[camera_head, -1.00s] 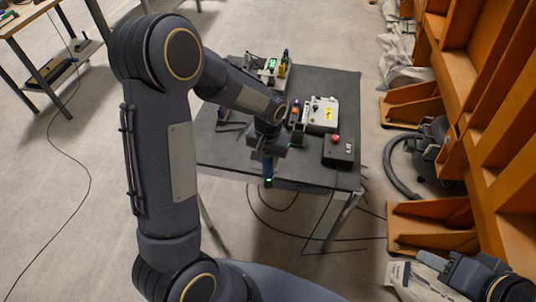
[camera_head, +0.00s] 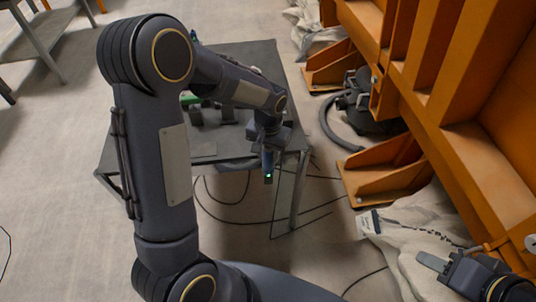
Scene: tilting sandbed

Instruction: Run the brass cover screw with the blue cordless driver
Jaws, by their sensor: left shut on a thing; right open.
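My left gripper (camera_head: 268,150) points down at the near right edge of the dark table (camera_head: 258,55). It is shut on a slim dark-blue tool with a small green light (camera_head: 268,172), which looks like the blue cordless driver. The tool hangs tip down in front of the table edge, touching nothing that I can see. My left arm hides much of the table top. I cannot make out the brass cover screw. My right gripper (camera_head: 437,262) is open and empty at the lower right, over a pale sack.
A green item (camera_head: 188,100) and small dark items (camera_head: 228,113) show on the table beside my arm. Orange steel framing (camera_head: 400,90) stands close on the right, with a black hose machine (camera_head: 365,105). The pale sack (camera_head: 405,225) and loose cables lie on the floor.

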